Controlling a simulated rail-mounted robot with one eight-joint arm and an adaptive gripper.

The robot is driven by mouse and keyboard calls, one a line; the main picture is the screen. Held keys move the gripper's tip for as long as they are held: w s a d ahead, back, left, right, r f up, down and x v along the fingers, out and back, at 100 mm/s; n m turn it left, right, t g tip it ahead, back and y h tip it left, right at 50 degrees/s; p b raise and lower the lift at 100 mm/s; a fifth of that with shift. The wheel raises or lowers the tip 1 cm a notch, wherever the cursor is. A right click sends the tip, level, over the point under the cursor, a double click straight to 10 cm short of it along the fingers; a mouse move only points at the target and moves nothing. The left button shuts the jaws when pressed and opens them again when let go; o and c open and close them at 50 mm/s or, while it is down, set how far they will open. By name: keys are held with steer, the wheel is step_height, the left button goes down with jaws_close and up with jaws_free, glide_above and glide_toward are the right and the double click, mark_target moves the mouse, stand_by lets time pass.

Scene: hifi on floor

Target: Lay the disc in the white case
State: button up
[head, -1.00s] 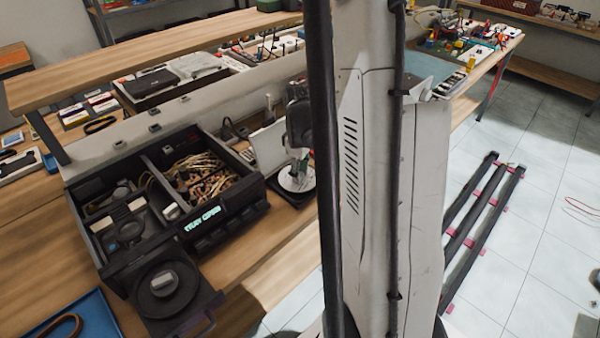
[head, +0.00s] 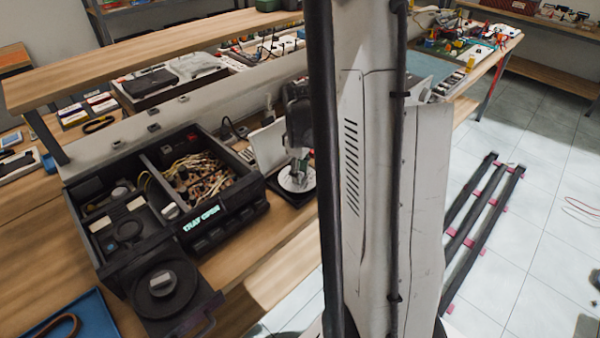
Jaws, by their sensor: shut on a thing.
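My gripper (head: 299,168) points down at the right end of the bench, just left of my white column. It is shut on a pale silver disc (head: 290,183), which looks nearly flat. The disc is over the dark inside of an open case (head: 285,202), whose white lid (head: 266,146) stands up behind and to the left. I cannot tell whether the disc touches the case floor. My column and arm hide the case's right side and part of the gripper.
A black machine (head: 225,222) with a lit "TRAY OPEN" display stands left of the case. Its tray (head: 165,285) sticks out in front. A blue tray (head: 90,312) lies at the lower left. The bench in front of the machine's right side is clear.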

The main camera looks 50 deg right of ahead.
steer(key=shift+f+b, duration=0.55)
stand_by(0.4)
steer(key=o, duration=1.1)
steer(key=shift+c, duration=0.2)
step_height(320, 180, up, 12)
steer(key=shift+r, duration=0.15)
step_height(320, 180, up, 7)
steer(key=p, duration=0.4)
steer(key=shift+p, duration=0.3)
stand_by(0.9)
